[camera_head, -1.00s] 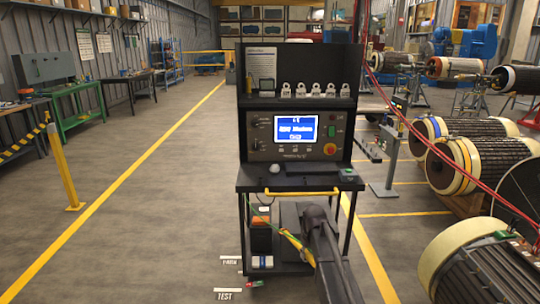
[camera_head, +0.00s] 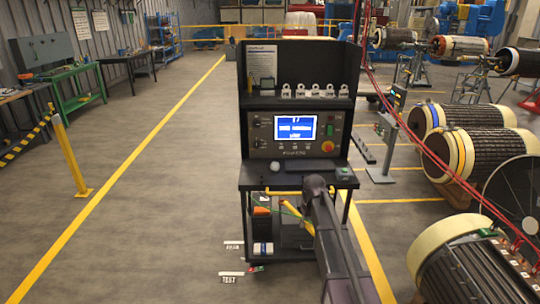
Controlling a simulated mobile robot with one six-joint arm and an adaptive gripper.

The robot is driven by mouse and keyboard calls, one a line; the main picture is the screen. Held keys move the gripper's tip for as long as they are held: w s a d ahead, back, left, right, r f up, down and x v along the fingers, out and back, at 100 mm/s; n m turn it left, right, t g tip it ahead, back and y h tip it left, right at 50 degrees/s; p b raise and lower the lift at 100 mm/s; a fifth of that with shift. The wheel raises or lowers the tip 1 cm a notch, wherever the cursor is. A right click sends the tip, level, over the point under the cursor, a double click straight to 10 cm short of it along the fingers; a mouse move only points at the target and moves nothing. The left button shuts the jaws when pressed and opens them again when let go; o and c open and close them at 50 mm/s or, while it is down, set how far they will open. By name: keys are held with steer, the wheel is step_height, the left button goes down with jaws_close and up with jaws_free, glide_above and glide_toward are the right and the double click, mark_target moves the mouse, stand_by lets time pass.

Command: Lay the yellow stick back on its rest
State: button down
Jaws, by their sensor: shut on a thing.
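The yellow stick (camera_head: 308,228) shows as a short slanted yellow length just left of my dark arm, in front of the test cart's lower frame. A thin green line runs beside its upper part. My gripper (camera_head: 309,207) is at the far end of my arm, below the cart's front edge, and is shut on the stick. My arm hides most of the jaws and part of the stick. I cannot clearly make out the stick's rest.
The black test cart (camera_head: 254,178) with a lit screen (camera_head: 295,128) stands straight ahead. Wound rotors (camera_head: 480,155) on stands and red cables (camera_head: 430,150) are on the right.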

step_height(320, 180, up, 13)
steer(key=p, duration=1.1)
steer(key=shift+p, duration=0.35)
steer(key=shift+a, duration=0.1)
